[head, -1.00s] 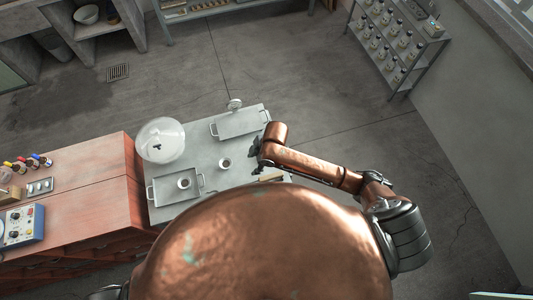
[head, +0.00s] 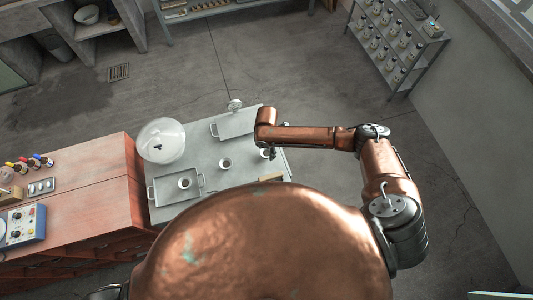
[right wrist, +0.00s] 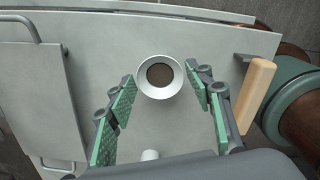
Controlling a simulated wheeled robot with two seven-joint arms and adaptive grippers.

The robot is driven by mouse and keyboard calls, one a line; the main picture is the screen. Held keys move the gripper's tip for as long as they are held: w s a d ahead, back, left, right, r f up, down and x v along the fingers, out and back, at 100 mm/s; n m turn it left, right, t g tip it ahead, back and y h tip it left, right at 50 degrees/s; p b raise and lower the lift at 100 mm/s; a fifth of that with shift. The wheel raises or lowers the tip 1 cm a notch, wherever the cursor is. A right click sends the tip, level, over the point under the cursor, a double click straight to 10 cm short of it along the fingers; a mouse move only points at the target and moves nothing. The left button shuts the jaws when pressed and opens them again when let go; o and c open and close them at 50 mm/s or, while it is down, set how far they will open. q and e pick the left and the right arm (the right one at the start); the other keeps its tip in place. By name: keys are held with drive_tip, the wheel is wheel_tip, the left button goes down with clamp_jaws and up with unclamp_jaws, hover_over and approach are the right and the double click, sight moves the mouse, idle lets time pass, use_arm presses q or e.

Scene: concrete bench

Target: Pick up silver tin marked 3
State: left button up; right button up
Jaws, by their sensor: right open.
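A round silver tin (right wrist: 159,77) with a dark brown inside stands upright between the fingertips of my right gripper (right wrist: 160,84) in the right wrist view. The gripper is open, with a finger on each side of the tin and a gap to it. In the head view this tin (head: 264,153) shows partly beside my right gripper (head: 271,154). A second silver tin (head: 225,163) stands on the middle of the bench, and a third (head: 184,183) stands in the left tray. No number is readable on any tin. My left gripper is not in view.
The grey bench (head: 215,181) carries a left tray (head: 160,198), a far tray (head: 232,125) and a clear dome (head: 160,140). A pale wooden block (right wrist: 254,95) lies right of the tin. A red cabinet (head: 85,190) adjoins the bench's left side.

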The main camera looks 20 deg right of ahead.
wheel_tip(320, 180, down, 2)
drive_tip(key=c, duration=0.9)
drive_tip(key=shift+c, duration=0.2)
